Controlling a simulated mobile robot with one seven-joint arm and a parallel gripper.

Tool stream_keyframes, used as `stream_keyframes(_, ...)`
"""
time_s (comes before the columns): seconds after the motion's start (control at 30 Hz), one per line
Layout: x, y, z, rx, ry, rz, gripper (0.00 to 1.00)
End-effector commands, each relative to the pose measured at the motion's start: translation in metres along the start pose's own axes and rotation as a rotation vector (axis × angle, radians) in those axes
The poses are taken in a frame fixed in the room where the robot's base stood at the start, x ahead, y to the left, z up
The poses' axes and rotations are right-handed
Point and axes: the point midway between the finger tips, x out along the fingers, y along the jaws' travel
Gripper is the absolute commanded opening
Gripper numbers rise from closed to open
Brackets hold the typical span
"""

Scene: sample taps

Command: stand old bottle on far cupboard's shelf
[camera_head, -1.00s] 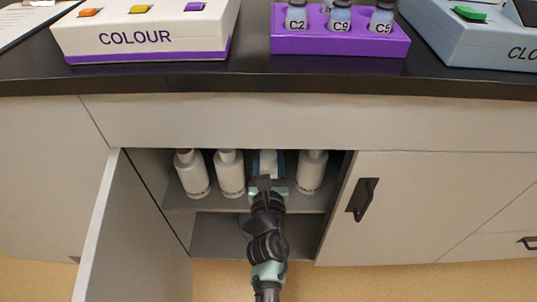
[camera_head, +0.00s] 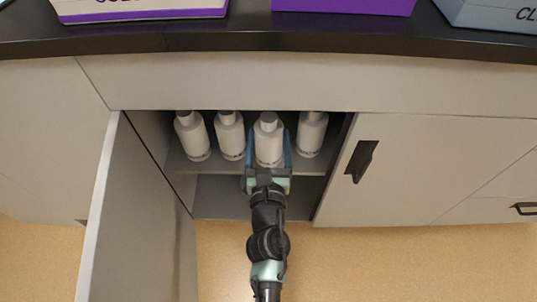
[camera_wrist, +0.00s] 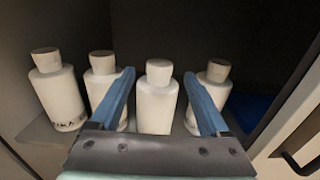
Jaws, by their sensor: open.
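Several white bottles with pale caps stand upright in a row on the upper shelf (camera_head: 222,168) of the open cupboard. My gripper (camera_head: 269,131) reaches into the cupboard with its blue fingers open. One white bottle (camera_head: 269,147) stands between the fingers, its base hidden behind the gripper in the wrist view (camera_wrist: 157,106). The fingers appear to have a gap on each side of it. Its label is not readable, so I cannot tell by marking that it is the old bottle.
Two bottles (camera_head: 193,137) (camera_head: 231,136) stand to the left and one (camera_head: 312,135) close to the right. The cupboard door (camera_head: 120,220) hangs open at left. A closed door with a black handle (camera_head: 361,160) is at right. The black counter edge (camera_head: 270,42) is above.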

Motion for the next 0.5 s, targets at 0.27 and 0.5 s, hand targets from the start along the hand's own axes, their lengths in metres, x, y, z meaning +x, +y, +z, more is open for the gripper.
stream_keyframes(0.27, -0.042, 0.000, -0.001, 0.000, 0.001, -0.001, 0.80)
stream_keyframes(0.5, -0.052, 0.000, 0.000, 0.000, -0.001, 0.000, 0.80)
